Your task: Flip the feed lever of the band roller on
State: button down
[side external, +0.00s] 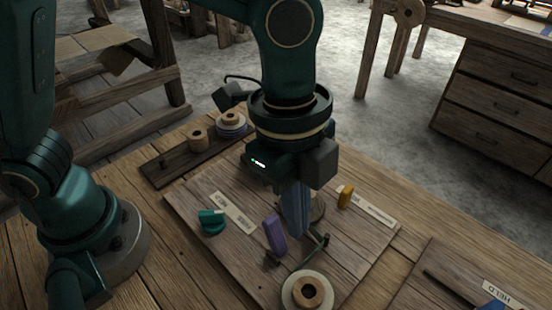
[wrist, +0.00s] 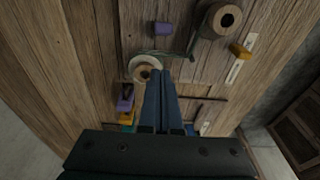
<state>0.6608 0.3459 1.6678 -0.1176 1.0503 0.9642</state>
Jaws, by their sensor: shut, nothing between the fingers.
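My gripper (side external: 297,236) points down over the wooden board (side external: 185,205), its blue fingers shut and empty. In the wrist view the fingertips (wrist: 161,76) show beside a pale disc with a wooden core (wrist: 145,70). That pale spool (side external: 307,291) lies near the board's front edge. A purple upright piece (side external: 275,233) stands just left of the fingers, and a thin dark green rod (side external: 311,251) runs close by them. A yellow lever (side external: 345,196) stands to the right next to a label. A round wooden roller (wrist: 223,17) is partly hidden behind the fingers in the side view. I cannot tell which piece is the feed lever.
A teal knob (side external: 211,221) sits at the board's left beside a label (side external: 232,212). Wooden spools (side external: 198,139) stand on a dark strip behind. Another board (side external: 430,285) with a blue piece lies at the front right. Bare tabletop (side external: 180,285) shows at the front left.

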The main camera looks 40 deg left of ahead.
aim_at(274, 221)
jog(key=a+r, duration=0.3)
jog(key=r, duration=0.1)
jog(key=shift+a+r, duration=0.4)
jog(key=shift+a, duration=0.1)
jog(key=a+r+n+t, duration=0.35)
jog(key=a+n, duration=0.25)
jog(key=a, duration=0.3)
jog(key=s+a+f+n+t+y, duration=0.1)
jog(key=a+n, duration=0.5)
jog(key=n, duration=0.6)
jog(key=s+f+t, duration=0.1)
jog(key=s+f, duration=0.1)
jog(key=s, duration=0.1)
jog(key=shift+s+a+f, duration=0.15)
jog(key=shift+a+f, duration=0.1)
jog(key=shift+f, duration=0.1)
